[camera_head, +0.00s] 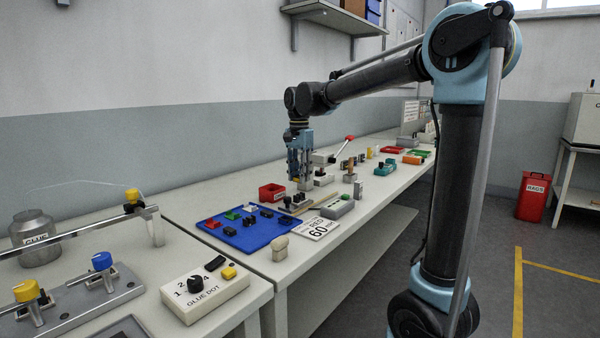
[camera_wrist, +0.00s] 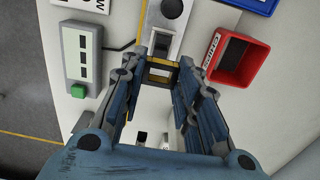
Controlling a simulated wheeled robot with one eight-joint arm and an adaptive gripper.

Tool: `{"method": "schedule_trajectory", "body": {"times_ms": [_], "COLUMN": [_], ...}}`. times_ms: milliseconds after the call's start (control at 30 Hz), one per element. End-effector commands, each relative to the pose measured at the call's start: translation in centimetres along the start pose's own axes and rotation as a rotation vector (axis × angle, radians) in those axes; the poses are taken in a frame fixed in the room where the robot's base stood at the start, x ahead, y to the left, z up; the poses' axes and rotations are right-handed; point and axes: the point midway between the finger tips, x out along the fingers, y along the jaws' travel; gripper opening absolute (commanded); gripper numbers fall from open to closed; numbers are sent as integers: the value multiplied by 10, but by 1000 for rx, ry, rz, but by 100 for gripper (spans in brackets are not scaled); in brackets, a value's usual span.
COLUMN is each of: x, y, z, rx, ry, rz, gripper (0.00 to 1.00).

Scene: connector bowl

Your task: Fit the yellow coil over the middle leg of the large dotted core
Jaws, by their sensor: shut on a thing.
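My gripper (camera_head: 300,184) points down over the bench beside the red bin. In the wrist view, my gripper (camera_wrist: 166,66) is shut on a small squarish frame with yellow-brown edges, which looks like the yellow coil (camera_wrist: 159,81). The fingers hide its sides, and it is too small to make out in the head view. Several small dark parts lie on the blue mat (camera_head: 232,241), with red and green pieces among them. I cannot tell which part is the large dotted core; no dots are readable. Whether the coil touches anything below is unclear.
A red bin (camera_wrist: 235,62) stands close to the right of the fingers in the wrist view. A grey fixture with a black knob (camera_wrist: 171,8) lies just ahead.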

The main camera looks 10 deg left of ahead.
Motion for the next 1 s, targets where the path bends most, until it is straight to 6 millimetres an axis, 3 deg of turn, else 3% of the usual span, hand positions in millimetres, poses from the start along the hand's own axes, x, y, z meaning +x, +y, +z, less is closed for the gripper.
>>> {"method": "schedule_trajectory", "body": {"times_ms": [1000], "x": [41], "y": [0], "z": [0], "rx": [0], "ry": [0], "rz": [0], "gripper": [11]}}
